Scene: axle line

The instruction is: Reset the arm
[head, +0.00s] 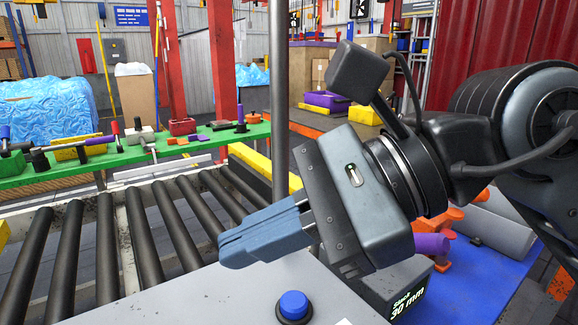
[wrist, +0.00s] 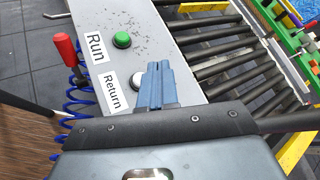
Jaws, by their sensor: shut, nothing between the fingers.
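My gripper (head: 228,250) is in the middle of the head view, with its blue fingers shut together and nothing between them. It points left, above the grey panel (head: 190,300) beside the rollers. In the wrist view the shut fingers (wrist: 157,68) reach over the same panel, close to a pale round button (wrist: 138,80) that they partly hide, by the label "Return". I cannot tell whether the fingertips touch anything. My arm comes in from the right of the head view.
A blue button (head: 293,306) sits on the panel's near part, and a green button (wrist: 121,40) is by the "Run" label. Black rollers (head: 70,250) lie left. A green shelf (head: 130,155) holds several tools. A red-handled tool (wrist: 65,50) stands beside the panel. A grey post (head: 280,100) rises behind my gripper.

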